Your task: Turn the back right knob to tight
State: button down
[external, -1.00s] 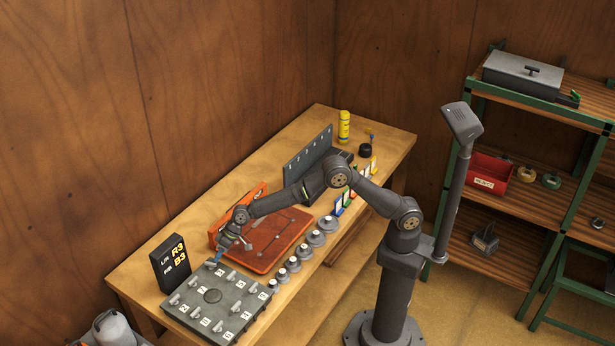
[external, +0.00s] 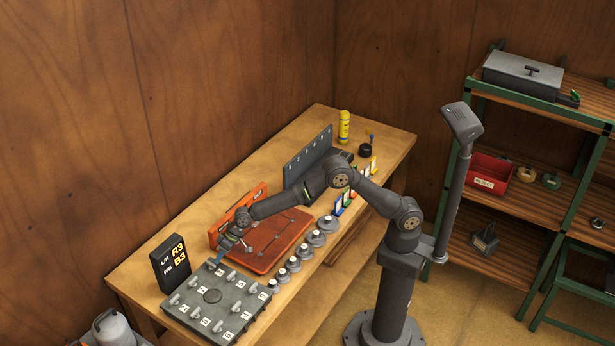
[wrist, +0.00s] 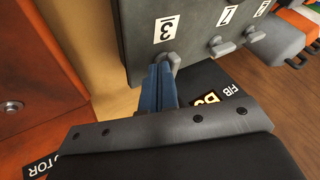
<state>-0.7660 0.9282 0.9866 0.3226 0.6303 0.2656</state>
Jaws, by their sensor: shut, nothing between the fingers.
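A grey panel (external: 190,311) lies at the near left end of the bench, with several small lever knobs and white number labels. It fills the top of the wrist view (wrist: 145,50). My gripper (external: 217,259) is at the panel's far corner, beside the orange board. In the wrist view its blue fingers (wrist: 160,84) are shut together and empty. Their tips are right beside the knob (wrist: 168,62) at the label 3 (wrist: 167,28). I cannot tell whether they touch it. In the external view the gripper partly hides that corner.
A black display (external: 173,262) reading R3 and B3 stands at the panel's left. An orange board (external: 268,240) lies behind my gripper, and several round grey weights (external: 293,264) line the front edge. A shelf (external: 550,90) stands at the right.

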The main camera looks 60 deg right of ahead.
jog(key=shift+d, duration=0.1)
jog(key=d+f+v, duration=0.1)
jog(key=d+v, duration=0.1)
jog(key=v, duration=1)
jog(key=shift+s+f, duration=0.2)
jog(key=shift+f, duration=0.1)
jog(key=x, duration=0.7)
jog(key=a+r+x, duration=0.1)
jog(key=x, duration=0.3)
jog(key=shift+w+a+f, duration=0.15)
jog(key=shift+w+a, duration=0.05)
jog(key=shift+w, duration=0.15)
jog(key=shift+a, duration=0.65)
